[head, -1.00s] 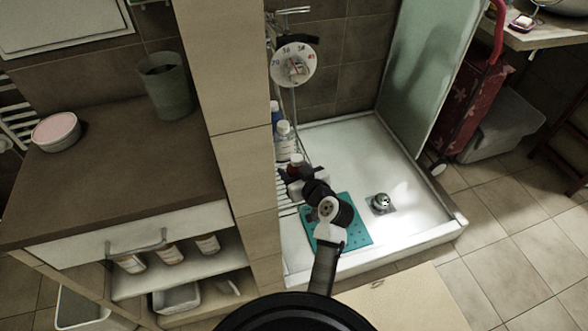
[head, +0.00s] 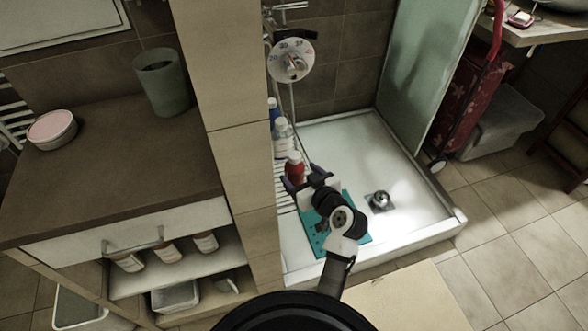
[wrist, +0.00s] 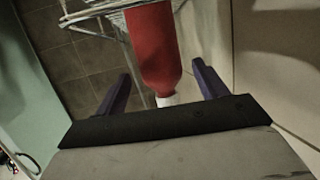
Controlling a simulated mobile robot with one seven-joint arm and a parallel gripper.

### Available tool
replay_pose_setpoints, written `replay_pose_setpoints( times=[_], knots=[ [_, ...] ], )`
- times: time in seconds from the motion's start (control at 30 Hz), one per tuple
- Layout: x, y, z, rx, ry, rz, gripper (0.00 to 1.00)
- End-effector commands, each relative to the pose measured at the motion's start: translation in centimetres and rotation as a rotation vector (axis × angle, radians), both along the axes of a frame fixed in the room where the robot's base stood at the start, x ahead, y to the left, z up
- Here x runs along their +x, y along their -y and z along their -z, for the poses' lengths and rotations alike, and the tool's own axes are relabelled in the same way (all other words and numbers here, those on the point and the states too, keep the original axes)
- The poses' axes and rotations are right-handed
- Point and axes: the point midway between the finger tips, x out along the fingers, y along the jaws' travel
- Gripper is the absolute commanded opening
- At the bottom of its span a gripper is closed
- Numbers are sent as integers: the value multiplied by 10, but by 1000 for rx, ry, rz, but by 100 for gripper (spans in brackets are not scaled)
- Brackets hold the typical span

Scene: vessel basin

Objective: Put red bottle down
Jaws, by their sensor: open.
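The red bottle (head: 295,168) with a white cap stands on the wire rack at the left side of the shower, in front of other bottles. It also shows in the wrist view (wrist: 153,45), its white cap end toward my gripper. My gripper (head: 297,184) is just on the near side of the bottle. In the wrist view its two purple fingers (wrist: 162,88) are spread wide, one on each side of the cap end, with gaps to both. Nothing is gripped. The bottle's lower part is hidden by my gripper in the head view.
The wire rack (head: 284,196) also carries a white-capped bottle (head: 283,140) and a blue bottle (head: 274,112) behind. A tiled wall edge (head: 235,160) stands close on the left. The shower tray (head: 405,165) is open on the right, with a teal mat (head: 320,242).

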Motion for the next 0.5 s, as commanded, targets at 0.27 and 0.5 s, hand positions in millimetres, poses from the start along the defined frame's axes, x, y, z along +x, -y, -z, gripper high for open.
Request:
replay_pose_setpoints(
  times=[0.27, 0.5],
  knots=[
    [-44, 25, -14, -1, 1, 2, 72],
    [-57, 31, -20, -1, 0, 0, 72]
  ],
)
